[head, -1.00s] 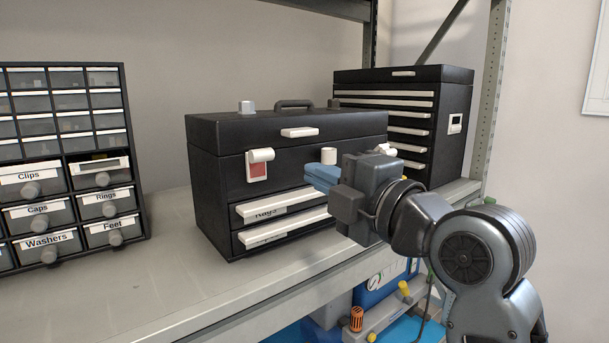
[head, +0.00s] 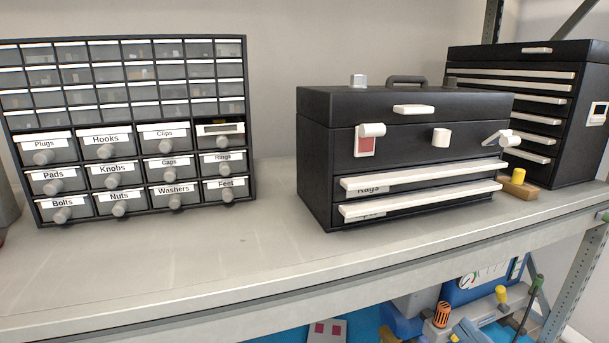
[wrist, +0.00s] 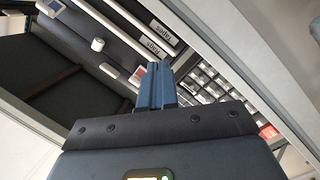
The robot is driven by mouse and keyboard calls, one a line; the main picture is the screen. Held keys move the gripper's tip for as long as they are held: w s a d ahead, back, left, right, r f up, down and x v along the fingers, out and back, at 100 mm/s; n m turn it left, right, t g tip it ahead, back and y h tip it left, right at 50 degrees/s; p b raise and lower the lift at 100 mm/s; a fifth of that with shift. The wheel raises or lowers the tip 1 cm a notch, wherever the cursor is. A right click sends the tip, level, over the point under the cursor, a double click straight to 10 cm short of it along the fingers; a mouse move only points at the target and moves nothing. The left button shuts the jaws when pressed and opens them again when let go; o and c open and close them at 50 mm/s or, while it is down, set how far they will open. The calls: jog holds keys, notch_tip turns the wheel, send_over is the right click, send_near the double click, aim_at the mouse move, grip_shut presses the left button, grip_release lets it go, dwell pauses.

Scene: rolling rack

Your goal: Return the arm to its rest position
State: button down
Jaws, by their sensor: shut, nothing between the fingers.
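My gripper (wrist: 155,87) shows only in the wrist view, with its two blue fingers close together and nothing between them. It points toward the shelf, and its dark body fills the lower middle of that view. In the head view no part of my arm or gripper shows. The black toolbox (head: 316,160) stands on the shelf, and it also shows tilted beyond the fingers in the wrist view (wrist: 110,30). I cannot tell how far the fingers are from it.
A drawer cabinet (head: 250,135) with labelled drawers stands left on the shelf (head: 180,270). A second black chest (head: 567,125) stands at right, a small wooden block with a yellow knob (head: 518,178) before it. Shelf space between cabinet and toolbox is bare. Coloured gear lies below.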

jog(key=s+d+f+m+g+h, duration=0.1)
jog(key=s+f+m, duration=0.25)
jog(key=s, duration=0.35)
jog(key=s+f+m+h, duration=0.1)
jog(key=s+f+m, duration=0.2)
jog(key=s+f, duration=0.3)
jog(key=s+m+g, duration=0.1)
jog(key=s+m, duration=0.3)
jog(key=s, duration=1.3)
jog(key=shift+s+d+g, duration=0.25)
jog(key=shift+g, duration=0.05)
jog(key=shift+m, duration=0.25)
